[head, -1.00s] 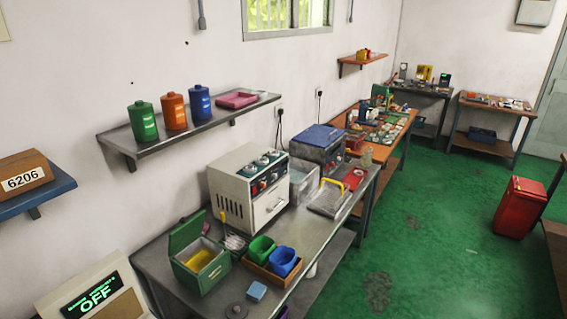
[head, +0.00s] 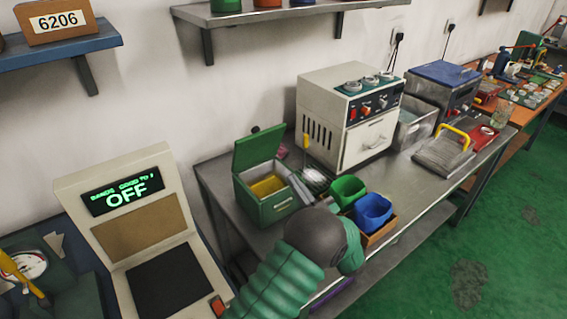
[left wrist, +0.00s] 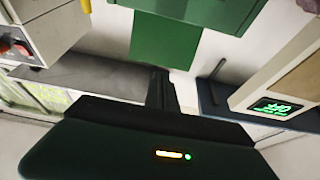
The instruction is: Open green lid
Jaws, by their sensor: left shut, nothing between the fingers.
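The green box (head: 270,205) stands on the metal bench, with yellow contents showing inside. Its green lid (head: 258,149) is swung up and stands open at the back of the box. In the left wrist view, which is upside down, the lid (left wrist: 166,38) is just beyond my left gripper (left wrist: 160,75). That gripper is shut and empty, with a small gap in the picture between its dark fingers and the lid; contact is not visible. In the head view my green left arm reaches up in front of the bench and hides most of the gripper. My right gripper is out of view.
Green (head: 347,189) and blue (head: 373,212) bins sit in a wooden tray right of the box. A white machine (head: 350,118) stands behind them. A display unit (head: 135,235) reading OFF is at the left. A shelf (head: 240,14) hangs above.

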